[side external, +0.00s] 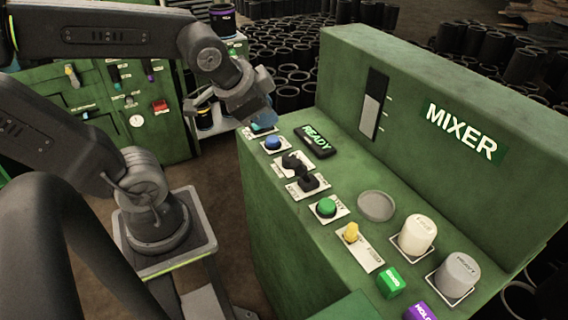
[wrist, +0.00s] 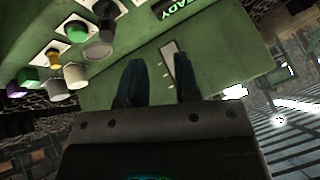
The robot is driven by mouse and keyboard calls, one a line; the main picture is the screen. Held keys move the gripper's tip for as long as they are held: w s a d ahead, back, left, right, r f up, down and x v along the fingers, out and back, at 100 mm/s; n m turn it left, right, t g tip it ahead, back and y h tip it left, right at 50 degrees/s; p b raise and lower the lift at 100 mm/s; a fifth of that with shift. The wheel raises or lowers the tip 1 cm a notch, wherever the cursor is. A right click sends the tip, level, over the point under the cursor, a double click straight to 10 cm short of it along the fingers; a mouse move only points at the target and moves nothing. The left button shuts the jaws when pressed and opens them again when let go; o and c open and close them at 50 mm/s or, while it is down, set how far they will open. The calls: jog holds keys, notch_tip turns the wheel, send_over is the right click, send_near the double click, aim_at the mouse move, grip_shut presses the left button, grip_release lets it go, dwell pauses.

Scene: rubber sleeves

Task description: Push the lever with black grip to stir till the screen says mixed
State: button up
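The green mixer console (side external: 277,186) carries a small screen (side external: 314,141) that reads READY; the screen is partly cut off in the wrist view (wrist: 176,8). A lever with black grip (side external: 309,182) sits in front of the screen, on a pale label plate, with another dark part close behind it; I cannot tell whether they are one piece. In the wrist view a dark knob-like shape (wrist: 105,10) shows at the top. My gripper (side external: 262,108) is above the console's far left end, apart from the lever. Its two fingers (wrist: 160,72) are spread with nothing between them.
A blue button (side external: 272,143), green button (side external: 326,207) and yellow lever (side external: 351,232) line the console. White (side external: 417,234) and grey (side external: 457,273) cylinders stand at its right. A raised back panel (side external: 430,120) with a slot gauge rises behind. Black sleeves (side external: 290,75) crowd the floor beyond.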

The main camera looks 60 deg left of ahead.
jog(key=w+a+m+t+y, duration=0.1)
jog(key=w+a+m, duration=0.1)
jog(key=a+m, duration=0.1)
jog(key=w+a+f+m+t+y, duration=0.1)
jog(key=w+a+m, duration=0.1)
jog(key=a+m, duration=0.1)
jog(key=w+a+m+t, duration=0.1)
jog(key=w+a+m, duration=0.2)
jog(key=a+m, duration=0.1)
jog(key=shift+f+m+y, duration=0.25)
jog(key=shift+m+y, duration=0.15)
grip_shut()
jog(key=s+a+f+m+h, duration=0.1)
jog(key=f+m+h, duration=0.2)
jog(key=m, duration=0.5)
jog(key=s+a+f+m+t+h, duration=0.1)
jog(key=f+m+h, duration=0.1)
jog(key=m, duration=0.6)
jog(key=a+f+m+t+h, duration=0.1)
jog(key=f+m+h, duration=0.2)
jog(key=m, duration=0.5)
jog(key=shift+s+f+m+h, duration=0.35)
jog(key=shift+s+m+h, duration=0.05)
jog(key=shift+h, duration=0.3)
jog(key=s+d+f+n+g+h, duration=0.1)
jog(key=s+d+f+g+h, duration=0.4)
jog(key=s+h, duration=0.4)
jog(key=h, duration=0.5)
jog(key=shift+s+f+n, duration=0.15)
jog(key=shift+n, duration=0.25)
